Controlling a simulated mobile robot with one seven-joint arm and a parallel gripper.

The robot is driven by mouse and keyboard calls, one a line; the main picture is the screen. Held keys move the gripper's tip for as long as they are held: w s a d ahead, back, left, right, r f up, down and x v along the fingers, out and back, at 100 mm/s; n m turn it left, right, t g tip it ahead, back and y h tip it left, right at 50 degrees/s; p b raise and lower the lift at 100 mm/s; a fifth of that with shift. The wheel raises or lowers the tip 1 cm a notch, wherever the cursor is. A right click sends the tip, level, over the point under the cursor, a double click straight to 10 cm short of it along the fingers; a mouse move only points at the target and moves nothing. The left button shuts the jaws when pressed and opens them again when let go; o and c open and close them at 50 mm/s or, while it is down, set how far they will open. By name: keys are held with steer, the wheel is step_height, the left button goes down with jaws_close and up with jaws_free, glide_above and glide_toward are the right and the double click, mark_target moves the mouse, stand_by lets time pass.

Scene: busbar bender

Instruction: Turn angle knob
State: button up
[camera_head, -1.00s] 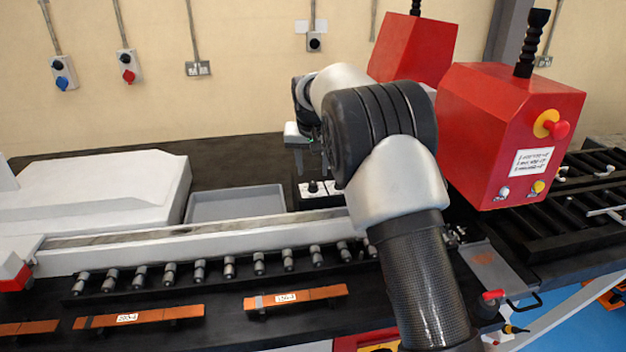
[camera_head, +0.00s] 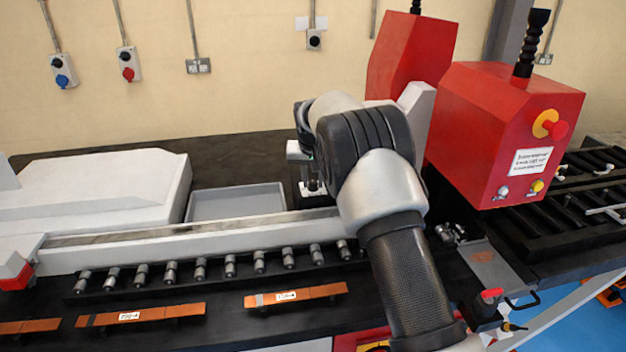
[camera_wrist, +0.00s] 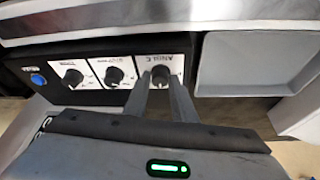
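The angle knob (camera_wrist: 160,75) is a dark round knob on a white plate marked "ANGLE", at the right end of a black control panel (camera_wrist: 100,97) in the wrist view. My gripper (camera_wrist: 161,77) has its two fingers apart, one on each side of this knob, with the tips close to it. I cannot tell whether they touch it. In the head view my gripper (camera_head: 313,190) points down at the panel, and it and my arm hide the knob.
Two more dark knobs (camera_wrist: 114,75) and a blue button (camera_wrist: 37,79) sit left on the panel. A grey tray (camera_head: 236,203) lies beside it. A long light rail (camera_head: 190,238) runs in front. Red machine housings (camera_head: 505,130) stand to the right.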

steer(key=shift+n, duration=0.3)
steer(key=n+y, duration=0.1)
steer(key=n, duration=0.2)
steer(key=shift+d, duration=0.2)
steer(key=shift+w+n+g+y, duration=0.1)
steer(key=shift+n+g+y, duration=0.25)
steer(key=shift+n, duration=0.7)
steer(key=shift+n+g+y, duration=0.15)
steer(key=shift+n+y, duration=0.4)
steer(key=shift+n, duration=0.5)
steer(key=shift+c, duration=0.2)
steer(key=o, duration=1.1)
steer(key=shift+c, duration=0.2)
steer(key=shift+d+r, duration=0.1)
steer(key=b+v, duration=0.1)
steer(key=v, duration=1.6)
steer(key=shift+r, duration=0.15)
